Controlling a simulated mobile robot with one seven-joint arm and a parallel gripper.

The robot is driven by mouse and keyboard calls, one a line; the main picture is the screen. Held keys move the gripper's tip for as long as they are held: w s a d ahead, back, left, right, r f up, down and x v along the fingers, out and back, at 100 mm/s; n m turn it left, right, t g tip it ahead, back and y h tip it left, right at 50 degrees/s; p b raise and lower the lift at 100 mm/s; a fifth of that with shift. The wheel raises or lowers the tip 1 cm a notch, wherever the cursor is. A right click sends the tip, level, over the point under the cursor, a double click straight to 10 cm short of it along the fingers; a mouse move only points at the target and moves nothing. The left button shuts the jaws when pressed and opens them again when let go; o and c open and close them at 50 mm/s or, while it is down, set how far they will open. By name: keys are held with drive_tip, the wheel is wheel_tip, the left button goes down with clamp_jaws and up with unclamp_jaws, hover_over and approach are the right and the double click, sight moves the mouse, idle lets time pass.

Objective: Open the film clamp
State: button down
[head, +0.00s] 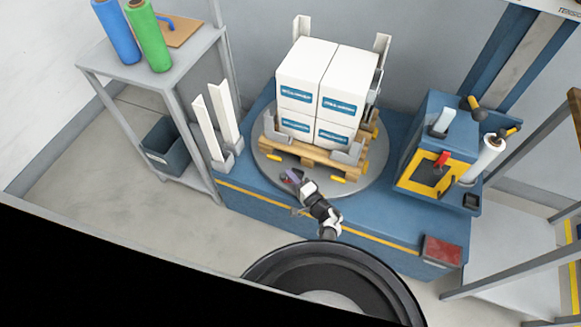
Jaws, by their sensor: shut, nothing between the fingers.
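My gripper (299,182) is over the front edge of the grey turntable (355,193), in front of the pallet, and is shut with nothing in it. At its tip is a small dark red and purple part (288,176), which may be the film clamp. It is too small to tell whether it is open or shut, or whether my gripper touches it. A wooden pallet (310,157) stands on the turntable with stacked white boxes (325,75) that carry blue labels.
White corner posts (206,125) stand left of the turntable. A grey table (190,50) with blue and green rolls (149,35) is at upper left. A red box (441,250) sits at front right.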

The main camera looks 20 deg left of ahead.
drive_tip(key=shift+s+d+r+p, duration=0.1)
drive_tip(key=shift+s+r+p, duration=0.05)
drive_tip(key=shift+s+p, duration=0.45)
drive_tip(key=shift+d+n+g, duration=0.2)
drive_tip(key=shift+n+g, duration=0.1)
drive_tip(key=shift+n, duration=0.1)
drive_tip(key=shift+s+d+f+n+g+y+b, duration=0.1)
drive_tip(key=shift+s+d+n+g+y+b, duration=0.2)
drive_tip(key=shift+n+g+y, duration=0.6)
drive_tip(key=shift+s+d+f+n+g+y+b, duration=0.15)
drive_tip(key=shift+s+n+g+b, duration=0.35)
drive_tip(key=shift+g, duration=0.85)
drive_tip(key=shift+s+d+r+n+g+y+b, duration=0.2)
drive_tip(key=shift+n+g+y, duration=0.35)
drive_tip(key=shift+n+g, duration=0.5)
drive_tip(key=shift+s+d+f+n+g, duration=0.15)
drive_tip(key=shift+s+n+g, duration=0.15)
drive_tip(key=shift+g, duration=0.6)
drive_tip(key=shift+s+d, duration=0.2)
drive_tip(key=shift+d, duration=0.2)
drive_tip(key=shift+d, duration=0.15)
